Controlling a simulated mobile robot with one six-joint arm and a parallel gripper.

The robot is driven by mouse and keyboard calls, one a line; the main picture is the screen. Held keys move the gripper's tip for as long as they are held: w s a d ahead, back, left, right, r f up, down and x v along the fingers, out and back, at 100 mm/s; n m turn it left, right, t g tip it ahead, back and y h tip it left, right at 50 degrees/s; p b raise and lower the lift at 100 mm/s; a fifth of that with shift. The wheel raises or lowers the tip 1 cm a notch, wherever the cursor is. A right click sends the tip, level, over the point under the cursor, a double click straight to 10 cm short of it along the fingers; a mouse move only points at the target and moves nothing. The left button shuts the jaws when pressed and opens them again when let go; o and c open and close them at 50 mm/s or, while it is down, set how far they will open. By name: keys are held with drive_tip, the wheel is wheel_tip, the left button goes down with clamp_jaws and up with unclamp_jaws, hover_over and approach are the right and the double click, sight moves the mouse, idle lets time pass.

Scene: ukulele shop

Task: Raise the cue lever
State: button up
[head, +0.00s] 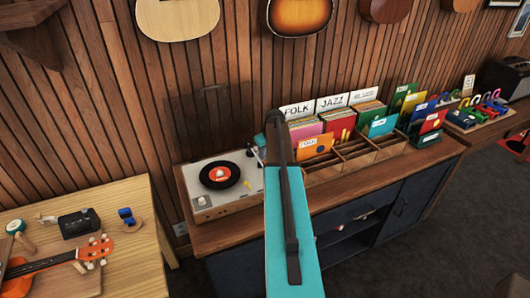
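The record player (201,207) stands on the dark cabinet at the left end of its wooden top. A black record with a red label (219,175) lies on its platter. A small yellow part (247,184) shows on the deck to the right of the record; it is too small to tell whether it is the cue lever, or whether it is up or down. My turquoise arm rises through the middle of the picture, just right of the player, and hides part of that side. My gripper's fingers do not show.
Record bins (352,151) with folk and jazz sleeves stand right of my arm. A wooden table (137,215) at the lower left holds an orange ukulele (58,262) and small tools. Guitars hang on the slatted wall above. Dark floor (440,250) is open at the lower right.

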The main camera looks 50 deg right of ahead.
clamp_jaws()
drive_tip(key=shift+w, duration=0.1)
drive_tip(key=shift+w+d+r+g+p, duration=0.1)
drive_tip(key=shift+w+g+p, duration=0.15)
drive_tip(key=shift+g+p, duration=0.25)
drive_tip(key=shift+w+d+g+y+p, duration=0.1)
drive_tip(key=shift+w+g+y+p, duration=0.25)
drive_tip(key=shift+g, duration=0.35)
drive_tip(key=shift+w+g+y+p, duration=0.1)
drive_tip(key=shift+g+y, duration=0.35)
drive_tip(key=shift+g, duration=0.55)
